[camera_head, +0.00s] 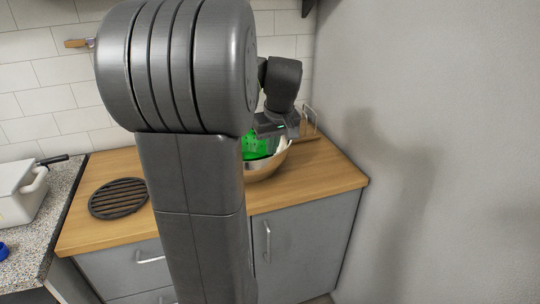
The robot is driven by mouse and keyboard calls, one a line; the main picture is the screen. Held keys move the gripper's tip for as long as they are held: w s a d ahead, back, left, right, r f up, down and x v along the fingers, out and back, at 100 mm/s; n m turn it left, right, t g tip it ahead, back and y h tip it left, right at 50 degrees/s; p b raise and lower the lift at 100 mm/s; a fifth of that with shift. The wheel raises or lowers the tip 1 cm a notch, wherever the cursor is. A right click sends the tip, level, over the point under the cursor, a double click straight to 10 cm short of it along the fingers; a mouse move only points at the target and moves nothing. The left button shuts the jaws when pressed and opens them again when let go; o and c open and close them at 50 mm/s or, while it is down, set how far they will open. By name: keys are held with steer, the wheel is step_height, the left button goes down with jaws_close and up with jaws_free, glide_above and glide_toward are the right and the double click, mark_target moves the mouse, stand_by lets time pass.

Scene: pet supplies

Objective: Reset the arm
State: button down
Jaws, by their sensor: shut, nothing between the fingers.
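My gripper (275,126) is small and far off at the end of my dark grey arm, over the right part of the wooden counter. It is shut and empty, just above or at a metal bowl (270,168). A bright green object (256,146) with small holes shows inside the bowl, below my gripper. My large arm links cover the middle of the view and hide the bowl's left side. I cannot tell whether my fingertips touch the green object or the bowl.
A round black slatted trivet (118,198) lies on the wooden counter (315,180), left of my arm. A white container (20,190) stands on the speckled counter at far left, with a blue item (4,250) near it. A grey wall (440,150) bounds the right side.

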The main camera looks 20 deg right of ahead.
steer(key=shift+s+r, duration=0.15)
steer(key=shift+r, duration=0.15)
